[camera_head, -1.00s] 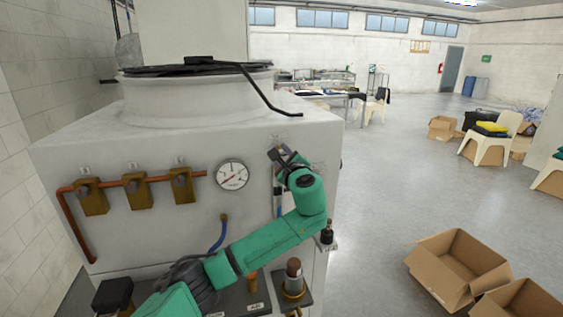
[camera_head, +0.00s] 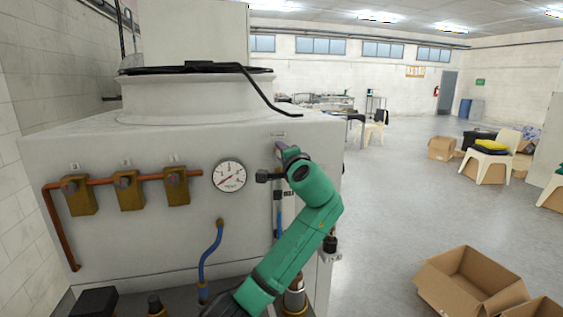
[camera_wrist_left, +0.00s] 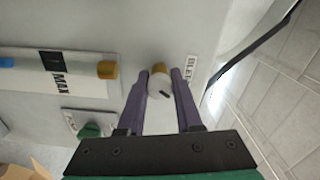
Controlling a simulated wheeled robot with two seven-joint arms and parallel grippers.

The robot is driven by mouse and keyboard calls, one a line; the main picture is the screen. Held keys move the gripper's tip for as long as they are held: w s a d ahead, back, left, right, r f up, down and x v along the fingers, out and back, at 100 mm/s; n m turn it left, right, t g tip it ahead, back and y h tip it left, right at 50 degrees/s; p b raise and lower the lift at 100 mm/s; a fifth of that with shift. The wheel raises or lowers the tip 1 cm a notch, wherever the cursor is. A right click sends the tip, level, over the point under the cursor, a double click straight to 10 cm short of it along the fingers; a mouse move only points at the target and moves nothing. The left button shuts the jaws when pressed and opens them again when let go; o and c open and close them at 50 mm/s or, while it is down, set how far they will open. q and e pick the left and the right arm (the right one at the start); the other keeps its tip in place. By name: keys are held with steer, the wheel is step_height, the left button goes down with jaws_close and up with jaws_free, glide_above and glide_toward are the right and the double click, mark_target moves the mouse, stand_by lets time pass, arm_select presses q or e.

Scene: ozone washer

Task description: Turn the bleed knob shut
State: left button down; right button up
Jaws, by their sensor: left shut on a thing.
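The bleed knob (camera_wrist_left: 159,85) shows in the left wrist view as a small pale round knob with a dark mark and a yellow-brown base, on the machine's white panel beside a partly readable "BLEED" label (camera_wrist_left: 190,72). My left gripper (camera_wrist_left: 164,75) has its two purple-grey fingers on either side of the knob, shut on it. My right gripper is in neither view.
A round pressure gauge (camera_head: 229,176) and several brass valves on a copper pipe (camera_head: 151,178) are left of my gripper. Open cardboard boxes (camera_head: 468,283) stand on the floor at right.

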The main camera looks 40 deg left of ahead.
arm_select(q)
steer(key=n+b, duration=0.2)
steer(key=n, duration=0.2)
steer(key=shift+f+b, duration=0.2)
steer(key=shift+b, duration=0.1)
steer(key=shift+r+n+b, duration=0.1)
steer(key=shift+n+b, duration=0.5)
steer(key=shift+n, duration=0.8)
steer(key=c, duration=0.6)
jaws_free()
steer(key=shift+r, duration=0.1)
